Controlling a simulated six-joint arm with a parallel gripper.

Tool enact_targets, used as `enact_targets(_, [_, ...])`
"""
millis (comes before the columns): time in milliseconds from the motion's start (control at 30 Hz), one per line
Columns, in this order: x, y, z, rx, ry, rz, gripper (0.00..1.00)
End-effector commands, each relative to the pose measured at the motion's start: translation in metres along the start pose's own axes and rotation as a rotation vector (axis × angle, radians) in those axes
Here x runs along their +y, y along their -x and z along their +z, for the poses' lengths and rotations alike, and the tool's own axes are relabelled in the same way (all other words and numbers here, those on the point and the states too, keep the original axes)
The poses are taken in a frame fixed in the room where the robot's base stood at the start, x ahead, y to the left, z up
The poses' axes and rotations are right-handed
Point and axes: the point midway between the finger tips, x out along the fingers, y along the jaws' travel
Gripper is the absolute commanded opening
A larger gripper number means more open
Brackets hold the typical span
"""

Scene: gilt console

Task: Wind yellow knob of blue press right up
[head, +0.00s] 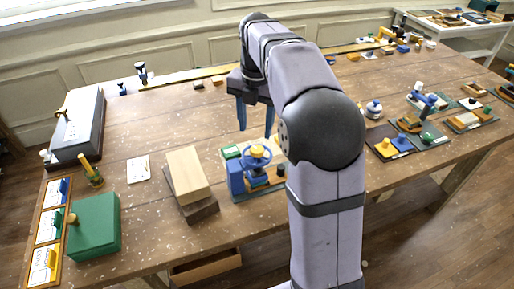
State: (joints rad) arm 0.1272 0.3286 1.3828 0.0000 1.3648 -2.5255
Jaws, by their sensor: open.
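The blue press (236,178) stands near the front middle of the table, on a grey-blue base plate. Its yellow knob (257,151) sits on top, with a blue wheel-like part just below it. My gripper (256,116) hangs above and behind the press, with its two blue fingers apart and pointing down. It is empty and does not touch the knob. My arm hides the area right of the press.
A wooden block (187,174) lies on a darker block left of the press. A green box (95,225) and a grey case (80,128) stand further left. Several small devices fill the right side. The table behind the wooden block is mostly clear.

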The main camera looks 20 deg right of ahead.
Motion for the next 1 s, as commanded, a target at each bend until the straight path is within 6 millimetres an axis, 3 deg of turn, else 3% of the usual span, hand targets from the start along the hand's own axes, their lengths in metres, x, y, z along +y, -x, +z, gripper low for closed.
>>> enact_targets(500, [-0.002, 0.018, -0.002, 0.006, -1.179, -0.015, 0.47])
enact_targets(1000, [-0.008, 0.021, -0.011, -0.015, -2.307, -0.074, 0.47])
